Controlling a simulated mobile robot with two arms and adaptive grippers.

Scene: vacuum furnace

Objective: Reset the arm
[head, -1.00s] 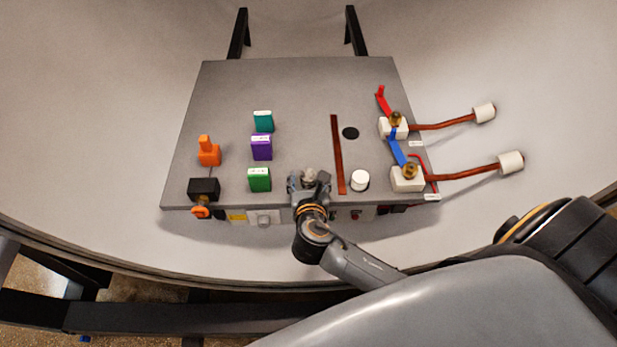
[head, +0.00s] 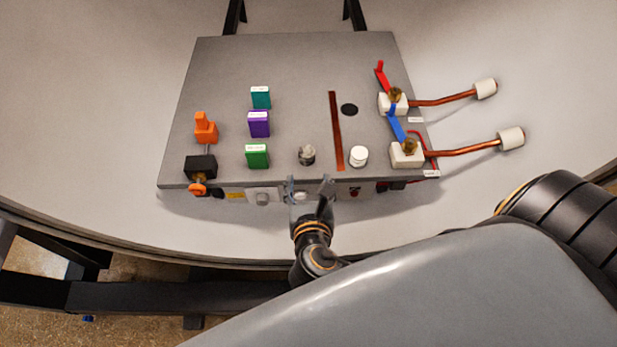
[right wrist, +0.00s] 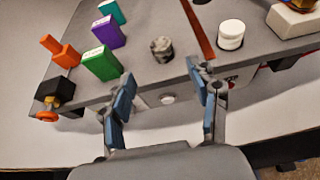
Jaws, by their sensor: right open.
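My right gripper (head: 311,184) is open and empty at the front edge of the grey panel box (head: 290,80). In the right wrist view its two blue-padded fingers (right wrist: 166,95) stand apart. A small grey mottled knob (head: 307,155) stands on the box top just beyond the fingertips and is not held; it also shows in the right wrist view (right wrist: 162,49). My right arm reaches in from the lower right. My left gripper is in neither view.
Green (head: 257,156), purple (head: 259,124) and teal (head: 261,97) blocks stand left of the knob. A white cap (head: 358,156) stands right of it. Orange and black fittings (head: 201,167) sit at the left edge, red and blue levers (head: 396,128) with copper pipes at the right.

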